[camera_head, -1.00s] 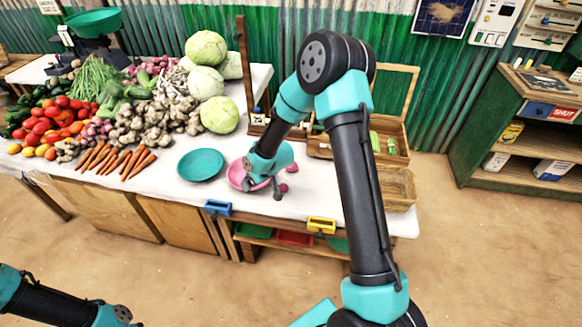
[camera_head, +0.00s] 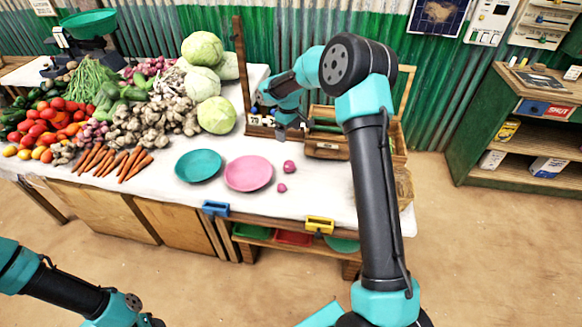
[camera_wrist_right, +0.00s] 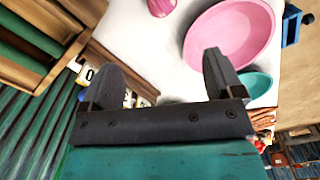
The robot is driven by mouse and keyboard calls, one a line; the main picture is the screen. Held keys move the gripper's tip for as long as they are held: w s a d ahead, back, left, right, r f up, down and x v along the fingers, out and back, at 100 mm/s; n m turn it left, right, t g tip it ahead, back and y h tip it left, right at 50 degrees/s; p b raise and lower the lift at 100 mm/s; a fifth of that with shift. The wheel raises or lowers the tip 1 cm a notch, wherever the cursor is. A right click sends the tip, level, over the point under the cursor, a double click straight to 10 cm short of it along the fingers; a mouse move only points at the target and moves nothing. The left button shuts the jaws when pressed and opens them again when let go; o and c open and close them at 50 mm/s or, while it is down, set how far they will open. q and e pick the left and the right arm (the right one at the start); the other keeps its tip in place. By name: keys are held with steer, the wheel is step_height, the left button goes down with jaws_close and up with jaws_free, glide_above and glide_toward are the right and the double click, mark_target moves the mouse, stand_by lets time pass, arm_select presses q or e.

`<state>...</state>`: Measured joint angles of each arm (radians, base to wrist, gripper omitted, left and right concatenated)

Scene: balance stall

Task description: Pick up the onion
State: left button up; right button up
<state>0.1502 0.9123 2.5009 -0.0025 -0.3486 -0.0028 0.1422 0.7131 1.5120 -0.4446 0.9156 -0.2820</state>
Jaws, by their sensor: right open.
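Two small magenta round things that look like red onions, a larger one (camera_head: 289,166) and a smaller one (camera_head: 282,188), lie on the white cloth just right of the pink plate (camera_head: 248,173). One onion (camera_wrist_right: 161,7) shows partly at the top of the right wrist view, beside the pink plate (camera_wrist_right: 232,40). My right gripper (camera_head: 284,131) is behind and above the onions, near the wooden box. Its two fingers (camera_wrist_right: 163,76) are apart with nothing between them. My left arm shows at the bottom left, but its gripper is out of view.
A teal plate (camera_head: 198,166) is left of the pink one. A wooden box (camera_head: 327,146) and an upright post (camera_head: 243,75) stand close to my right gripper. Cabbages (camera_head: 216,115), ginger and carrots fill the left. The cloth in front of the onions is clear.

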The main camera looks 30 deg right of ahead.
mark_target(289, 162)
steer(key=shift+f, duration=0.1)
step_height(289, 162, down, 12)
steer(key=shift+f, duration=0.1)
stand_by(0.5)
steer(key=shift+s+a+f, duration=0.1)
steer(key=shift+f, duration=1.2)
steer(key=shift+s+f, duration=0.1)
steer(key=shift+f, duration=1.2)
steer(key=c, duration=1)
steer(key=shift+r, duration=0.15)
